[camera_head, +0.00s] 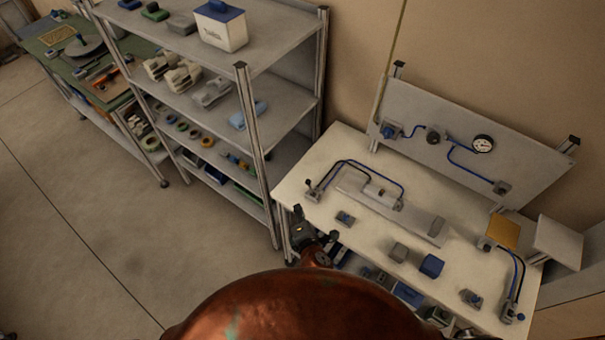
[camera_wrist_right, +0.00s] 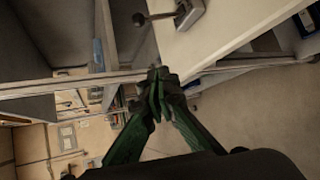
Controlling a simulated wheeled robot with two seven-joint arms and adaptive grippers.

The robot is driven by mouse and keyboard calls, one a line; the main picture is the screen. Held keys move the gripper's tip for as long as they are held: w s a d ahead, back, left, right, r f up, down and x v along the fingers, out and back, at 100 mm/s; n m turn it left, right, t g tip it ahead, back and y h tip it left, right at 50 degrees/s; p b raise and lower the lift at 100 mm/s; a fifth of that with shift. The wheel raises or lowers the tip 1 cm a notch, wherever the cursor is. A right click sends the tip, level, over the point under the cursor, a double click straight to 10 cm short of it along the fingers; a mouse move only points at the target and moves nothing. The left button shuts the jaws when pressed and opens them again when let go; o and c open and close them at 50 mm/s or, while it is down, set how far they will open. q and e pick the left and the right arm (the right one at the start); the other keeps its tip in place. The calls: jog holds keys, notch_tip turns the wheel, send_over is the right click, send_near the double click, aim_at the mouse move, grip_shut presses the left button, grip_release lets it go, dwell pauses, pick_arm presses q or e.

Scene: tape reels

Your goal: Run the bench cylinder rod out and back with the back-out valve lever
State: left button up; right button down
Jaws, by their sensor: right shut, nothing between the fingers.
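The bench cylinder (camera_head: 380,194) lies on a long grey plate on the white bench (camera_head: 330,157), with blue and black hoses looping to it. How far its rod is out is too small to tell. A small valve (camera_head: 312,192) sits near the bench's left corner. In the right wrist view, a dark lever with a round knob (camera_wrist_right: 140,19) stands out from a grey block (camera_wrist_right: 190,12) on the bench edge. My right gripper (camera_head: 298,213) is just off the bench's left front edge. Its green-black fingers (camera_wrist_right: 158,76) are shut, empty, and apart from the lever. My left gripper is not seen.
A metal shelf rack (camera_head: 225,55) stands close left of the bench. An upright panel with a gauge (camera_head: 483,143) rises behind. Small blocks, including a blue one (camera_head: 432,265), lie on the bench front. My copper-coloured body part covers the lower middle. Open floor (camera_head: 80,220) lies left.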

aim_at(310, 187)
jog(key=x, duration=0.3)
jog(key=r+x, duration=0.1)
jog(key=x, duration=0.6)
jog(key=shift+w+a+r, duration=0.15)
jog(key=shift+w+r, duration=0.1)
jog(key=shift+w, duration=0.1)
jog(key=d, duration=0.1)
jog(key=d+r+p, duration=0.1)
jog(key=shift+w+d+r, duration=0.15)
jog(key=shift+d+r, duration=0.05)
jog(key=shift+d, duration=0.15)
jog(key=shift+d+r+p, duration=0.1)
jog(key=shift+d+p, duration=0.2)
jog(key=shift+d, duration=0.1)
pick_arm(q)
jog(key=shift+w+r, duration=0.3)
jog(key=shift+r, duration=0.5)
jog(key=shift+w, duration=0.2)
